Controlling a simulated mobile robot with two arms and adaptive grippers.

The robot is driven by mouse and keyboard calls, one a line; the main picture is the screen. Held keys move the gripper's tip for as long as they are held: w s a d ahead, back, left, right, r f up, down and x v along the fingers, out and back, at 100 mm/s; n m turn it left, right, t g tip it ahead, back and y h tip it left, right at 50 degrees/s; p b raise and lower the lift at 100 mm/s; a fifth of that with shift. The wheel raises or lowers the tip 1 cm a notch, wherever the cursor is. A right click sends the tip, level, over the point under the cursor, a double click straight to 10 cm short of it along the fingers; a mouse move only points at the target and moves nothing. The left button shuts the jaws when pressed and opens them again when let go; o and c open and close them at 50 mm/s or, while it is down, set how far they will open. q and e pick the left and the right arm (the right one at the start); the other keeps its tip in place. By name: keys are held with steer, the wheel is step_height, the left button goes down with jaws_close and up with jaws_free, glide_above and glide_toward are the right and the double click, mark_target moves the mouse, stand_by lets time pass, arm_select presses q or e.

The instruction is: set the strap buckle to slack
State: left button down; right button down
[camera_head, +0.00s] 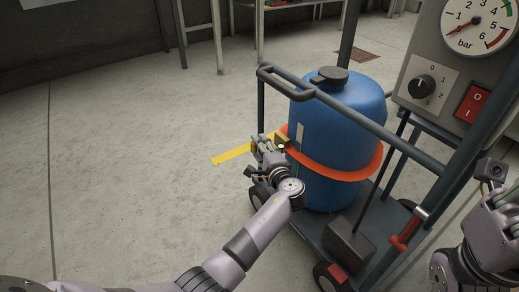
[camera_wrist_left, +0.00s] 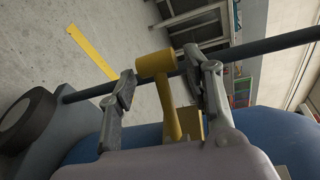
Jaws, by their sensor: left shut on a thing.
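The orange strap (camera_head: 335,172) runs around a blue drum (camera_head: 338,125) that stands on a cart. The strap buckle (camera_head: 282,138) is on the drum's left side, partly hidden by my left gripper (camera_head: 268,147). In the left wrist view the buckle's yellow lever (camera_wrist_left: 170,108) has a crosswise handle at its end. My left gripper (camera_wrist_left: 165,82) has a finger on either side of this lever and is shut on it. My right gripper (camera_head: 500,203) is at the right edge, and its fingertips do not show clearly.
The cart's dark rail (camera_head: 375,122) passes in front of the drum. A grey panel with a pressure gauge (camera_head: 478,22), black knob (camera_head: 421,86) and red switch (camera_head: 472,103) stands at right. A red-handled valve (camera_head: 407,231) sits low on the cart.

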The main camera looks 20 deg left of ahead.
arm_select(q)
steer(key=shift+d+r, duration=0.1)
stand_by(0.6)
steer(key=c, duration=1)
jaws_free()
steer(key=shift+c, duration=0.2)
steer(key=shift+o, duration=0.8)
steer(key=v, duration=0.7)
steer(key=shift+s, duration=0.25)
steer(key=shift+d, duration=0.15)
steer(key=shift+c, duration=0.2)
